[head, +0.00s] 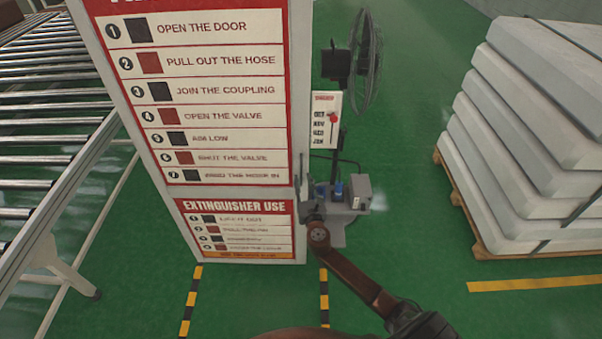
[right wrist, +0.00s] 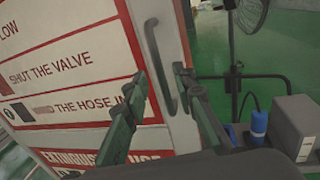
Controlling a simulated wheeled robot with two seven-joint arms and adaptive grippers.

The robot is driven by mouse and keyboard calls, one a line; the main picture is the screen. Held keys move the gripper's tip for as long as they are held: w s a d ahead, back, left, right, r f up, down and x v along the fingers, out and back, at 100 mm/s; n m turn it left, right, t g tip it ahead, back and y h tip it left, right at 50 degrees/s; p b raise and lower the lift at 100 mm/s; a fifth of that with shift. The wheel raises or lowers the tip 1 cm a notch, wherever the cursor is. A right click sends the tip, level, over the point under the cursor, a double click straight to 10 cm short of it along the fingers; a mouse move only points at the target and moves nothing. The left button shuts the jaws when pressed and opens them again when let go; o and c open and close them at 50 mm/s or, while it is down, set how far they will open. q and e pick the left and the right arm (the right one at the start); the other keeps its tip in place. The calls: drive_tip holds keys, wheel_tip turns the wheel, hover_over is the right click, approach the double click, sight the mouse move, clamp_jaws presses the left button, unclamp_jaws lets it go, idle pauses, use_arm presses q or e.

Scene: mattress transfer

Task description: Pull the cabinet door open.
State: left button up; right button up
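The tall white cabinet (head: 180,192) stands left of centre in the head view, with red and white instruction signs on its front. Its door looks shut. In the right wrist view a grey vertical handle (right wrist: 166,72) is on the cabinet's white narrow face (right wrist: 152,12). My right gripper (head: 305,195) is at the cabinet's right edge. In the right wrist view its two fingers (right wrist: 161,80) are spread, with the handle showing between the tips. I cannot tell whether they touch it. My left gripper is not in view.
A fan (head: 368,62) on a stand is behind the gripper, beside a grey box with blue parts (head: 356,190). A roller conveyor (head: 52,150) is at left. Stacked grey mattresses (head: 530,120) lie on a pallet at right. Green floor (head: 410,235) between is clear.

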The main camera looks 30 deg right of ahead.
sight(301, 174)
drive_tip(key=shift+x, duration=2.3)
clamp_jaws()
